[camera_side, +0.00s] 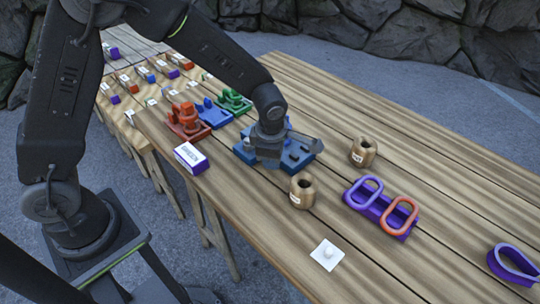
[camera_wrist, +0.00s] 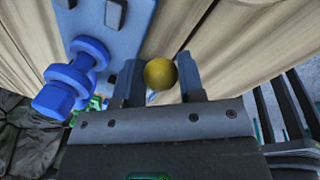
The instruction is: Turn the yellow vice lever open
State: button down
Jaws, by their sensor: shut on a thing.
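A round yellow knob (camera_wrist: 160,74), which looks like the end of the vice lever, sits between the two fingers of my gripper (camera_wrist: 160,84) in the wrist view. The fingers are shut on it. The rest of the lever is mostly hidden behind the knob and gripper. In the side view my gripper (camera_side: 268,158) is down at the dark blue base plate (camera_side: 300,157) on the table. The arm covers the middle of that plate, and I cannot make out the yellow there. A blue fixture (camera_wrist: 85,62) on a blue plate (camera_wrist: 118,38) is left of the fingers.
Orange (camera_side: 186,118), blue (camera_side: 213,112) and green (camera_side: 234,101) fixtures stand behind the plate. A purple-and-white box (camera_side: 190,158) is left. Two brass cylinders (camera_side: 302,190) (camera_side: 363,152) and a purple holder with loops (camera_side: 378,214) are right. Bare planks lie beyond.

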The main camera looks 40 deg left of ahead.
jog(key=shift+a, duration=0.2)
jog(key=c, duration=1)
grip_release()
jog(key=shift+c, duration=0.2)
jog(key=o, duration=0.3)
jog(key=shift+d, duration=0.1)
notch_tip(320, 180, up, 14)
jog(key=s+d, duration=0.1)
jog(key=s, duration=0.1)
jog(key=shift+d+f, duration=0.2)
jog(key=shift+d, duration=0.1)
jog(key=shift+s, duration=0.1)
